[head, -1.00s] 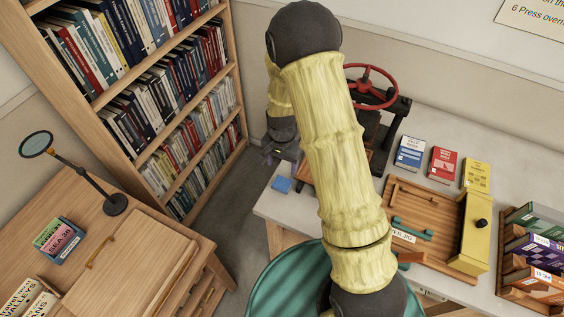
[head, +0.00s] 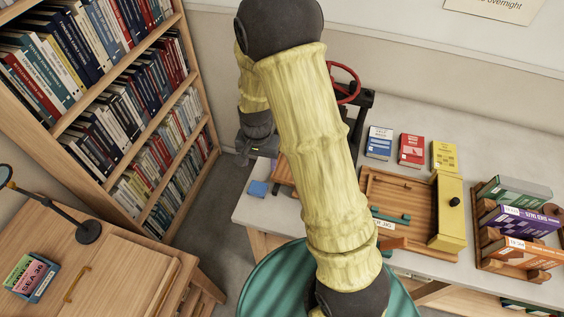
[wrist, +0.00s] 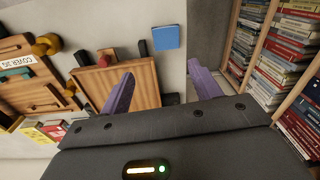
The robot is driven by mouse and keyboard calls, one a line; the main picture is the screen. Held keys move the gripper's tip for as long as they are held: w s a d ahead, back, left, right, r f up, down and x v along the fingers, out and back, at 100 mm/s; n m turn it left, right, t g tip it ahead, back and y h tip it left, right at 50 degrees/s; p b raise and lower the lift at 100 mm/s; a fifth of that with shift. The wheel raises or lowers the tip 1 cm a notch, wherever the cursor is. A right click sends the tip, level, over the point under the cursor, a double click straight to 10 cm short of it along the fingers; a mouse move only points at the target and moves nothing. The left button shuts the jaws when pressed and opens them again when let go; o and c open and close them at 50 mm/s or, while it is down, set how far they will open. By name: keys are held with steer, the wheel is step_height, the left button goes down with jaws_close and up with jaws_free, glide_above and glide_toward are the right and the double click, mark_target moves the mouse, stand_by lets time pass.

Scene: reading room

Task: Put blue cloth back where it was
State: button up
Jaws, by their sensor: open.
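The blue cloth (head: 258,188) is a small flat folded square on the left end of the light grey worktable (head: 249,214). The wrist view shows the cloth (wrist: 166,36) lying flat on the pale top, beyond my fingertips and clear of them. My gripper (wrist: 162,84) is open, with its two purple fingers apart and nothing between them. In the head view my gripper (head: 248,152) is above and left of the cloth, near the table's left end, partly hidden behind my arm.
A press with a red wheel (head: 346,82) and wooden board (wrist: 118,86) is beside the cloth. Three books (head: 411,150), a wooden jig (head: 395,190) and a book rack (head: 518,222) lie right. A full bookcase (head: 150,120) and desk (head: 120,262) stand left; a green stool (head: 270,290) is in front.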

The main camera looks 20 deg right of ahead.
steer(key=s+d+r+n+t, duration=0.1)
steer(key=s+d+r+n, duration=0.1)
steer(key=s+r, duration=0.4)
steer(key=s+d+r+n+t, duration=0.1)
steer(key=s+d+r+n, duration=0.2)
steer(key=s+r, duration=0.3)
steer(key=shift+s+d+r+n, duration=0.2)
steer(key=shift+d+r+n, duration=0.1)
steer(key=shift+d, duration=0.1)
